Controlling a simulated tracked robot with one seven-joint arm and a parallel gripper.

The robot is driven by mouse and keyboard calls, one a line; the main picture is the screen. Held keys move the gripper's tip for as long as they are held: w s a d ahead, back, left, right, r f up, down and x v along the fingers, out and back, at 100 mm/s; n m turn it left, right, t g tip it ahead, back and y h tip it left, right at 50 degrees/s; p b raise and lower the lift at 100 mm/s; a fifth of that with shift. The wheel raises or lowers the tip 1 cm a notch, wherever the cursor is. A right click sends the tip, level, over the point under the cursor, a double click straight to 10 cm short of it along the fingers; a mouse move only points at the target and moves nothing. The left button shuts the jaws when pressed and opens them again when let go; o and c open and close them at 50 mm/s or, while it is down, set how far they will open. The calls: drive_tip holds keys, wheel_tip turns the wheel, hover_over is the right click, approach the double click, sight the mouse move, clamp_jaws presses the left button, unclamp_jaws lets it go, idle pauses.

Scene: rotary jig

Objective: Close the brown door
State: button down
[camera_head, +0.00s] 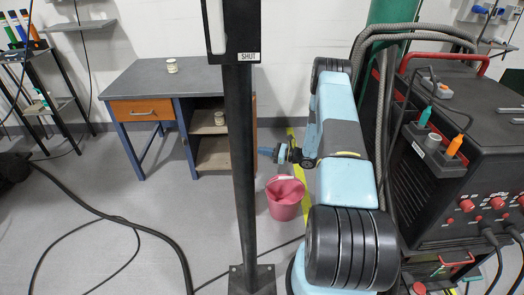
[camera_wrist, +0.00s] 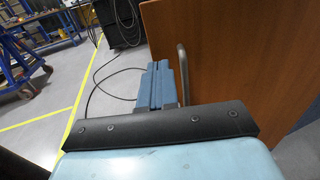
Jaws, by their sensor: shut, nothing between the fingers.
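The brown door (camera_wrist: 225,60) fills the right of the wrist view as a flat wooden panel, with a grey bar handle (camera_wrist: 183,72) near its left edge. In the head view the door (camera_head: 254,118) shows only as a thin brown strip right of the black post, standing open from the desk's cabinet (camera_head: 212,125), whose shelves are exposed. My gripper (camera_wrist: 157,68) has its blue fingers shut and empty, just left of the handle in the wrist view; contact cannot be told. In the head view my gripper (camera_head: 265,151) is close to the door's right side, near the post.
A black post (camera_head: 242,170) hides part of the desk (camera_head: 150,80) and door. A pink bucket (camera_head: 284,197) stands on the floor below my gripper. A welding machine (camera_head: 450,150) and green cylinder (camera_head: 388,20) crowd the right. Cables cross the floor at left.

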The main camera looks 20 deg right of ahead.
drive_tip(key=x, duration=1.1)
drive_tip(key=shift+w+a, duration=0.1)
drive_tip(key=shift+a, duration=0.05)
